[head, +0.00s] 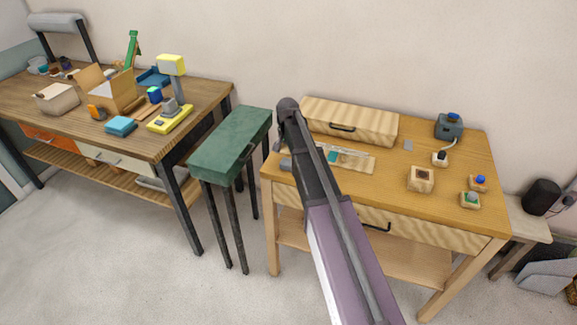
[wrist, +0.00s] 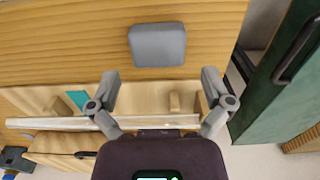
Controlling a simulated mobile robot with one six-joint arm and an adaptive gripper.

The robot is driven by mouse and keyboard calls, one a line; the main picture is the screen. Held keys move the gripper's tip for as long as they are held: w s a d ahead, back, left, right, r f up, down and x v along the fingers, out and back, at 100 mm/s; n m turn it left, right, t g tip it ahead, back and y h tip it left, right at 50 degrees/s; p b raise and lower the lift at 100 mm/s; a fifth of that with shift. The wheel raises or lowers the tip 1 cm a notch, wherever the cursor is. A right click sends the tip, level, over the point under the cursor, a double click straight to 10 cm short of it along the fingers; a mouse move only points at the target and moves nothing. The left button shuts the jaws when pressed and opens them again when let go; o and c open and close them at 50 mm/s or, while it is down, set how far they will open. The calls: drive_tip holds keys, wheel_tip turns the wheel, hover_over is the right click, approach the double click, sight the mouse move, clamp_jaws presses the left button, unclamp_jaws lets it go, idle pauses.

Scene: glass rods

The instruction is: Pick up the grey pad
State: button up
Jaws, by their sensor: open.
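The grey pad (wrist: 157,45) is a rounded grey block lying on the wooden table top, in the upper middle of the wrist view. In the head view a grey block, apparently the same pad (head: 286,163), shows at the table's front left, partly hidden by my arm. My gripper (wrist: 160,76) is open and empty. Its two fingers are spread to either side, and the pad lies just beyond their tips, not between them. The height of the fingers above the table is hard to tell. In the head view my arm hides most of the gripper.
A pale board (head: 360,163) with a teal piece (head: 333,156) and clear rods lies beside the pad. A long wooden box (head: 350,118) stands behind. The green cabinet (head: 225,150) stands left of the table. Several small blocks occupy the table's right side.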

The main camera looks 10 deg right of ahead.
sight(288, 162)
drive_tip(key=shift+s+d+f+b, duration=0.1)
drive_tip(key=shift+s+f+b, duration=0.05)
drive_tip(key=shift+f+b, duration=2.3)
drive_tip(key=c, duration=0.8)
drive_tip(key=shift+o, duration=0.2)
drive_tip(key=shift+r+p, duration=0.15)
drive_tip(key=shift+p, duration=0.15)
wheel_tip(288, 162, up, 4)
drive_tip(key=p, duration=0.3)
drive_tip(key=shift+p, duration=0.35)
drive_tip(key=s, duration=1.6)
drive_tip(key=shift+a+r+p, duration=0.2)
drive_tip(key=shift+r+p, duration=0.1)
drive_tip(key=shift+p, duration=0.15)
